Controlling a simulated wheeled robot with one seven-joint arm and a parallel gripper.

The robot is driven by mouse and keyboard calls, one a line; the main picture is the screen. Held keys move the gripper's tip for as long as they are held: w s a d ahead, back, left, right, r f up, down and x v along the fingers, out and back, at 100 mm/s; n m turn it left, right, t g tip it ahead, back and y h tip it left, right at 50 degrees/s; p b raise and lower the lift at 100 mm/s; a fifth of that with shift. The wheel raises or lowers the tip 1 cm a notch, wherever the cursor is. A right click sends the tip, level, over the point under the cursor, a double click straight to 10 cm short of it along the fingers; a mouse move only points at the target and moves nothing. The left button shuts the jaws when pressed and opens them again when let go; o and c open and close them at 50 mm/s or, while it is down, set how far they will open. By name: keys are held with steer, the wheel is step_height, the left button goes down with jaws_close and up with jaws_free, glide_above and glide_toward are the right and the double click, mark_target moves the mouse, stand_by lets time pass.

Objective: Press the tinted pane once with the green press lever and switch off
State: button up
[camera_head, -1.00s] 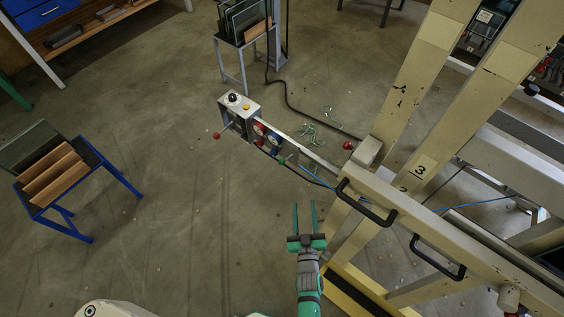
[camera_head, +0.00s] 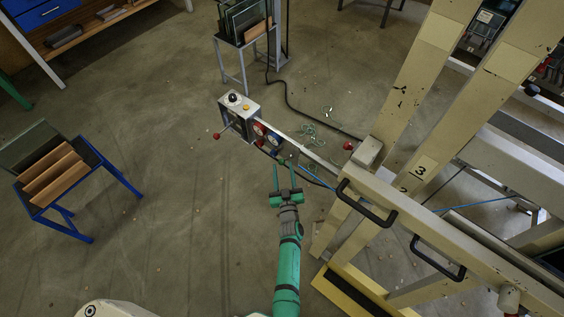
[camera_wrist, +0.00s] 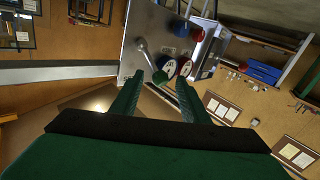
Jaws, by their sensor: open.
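The grey control box (camera_head: 238,103) has a black knob (camera_head: 233,97) and a yellow button (camera_head: 246,108) on top. A bar runs from it to the beige frame, with dials (camera_head: 260,129) below. I cannot make out a tinted pane in the frame.
The large beige frame (camera_head: 430,220) with black handles (camera_head: 368,204) fills the right. A red-knobbed lever (camera_head: 217,135) juts from the box. A blue stand (camera_head: 122,178) is at left, a grey stand (camera_head: 240,66) behind. A black cable crosses the floor.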

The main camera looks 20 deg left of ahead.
mark_target(282, 163)
steer(key=shift+x, duration=2)
steer(key=shift+a, duration=0.1)
jaws_close()
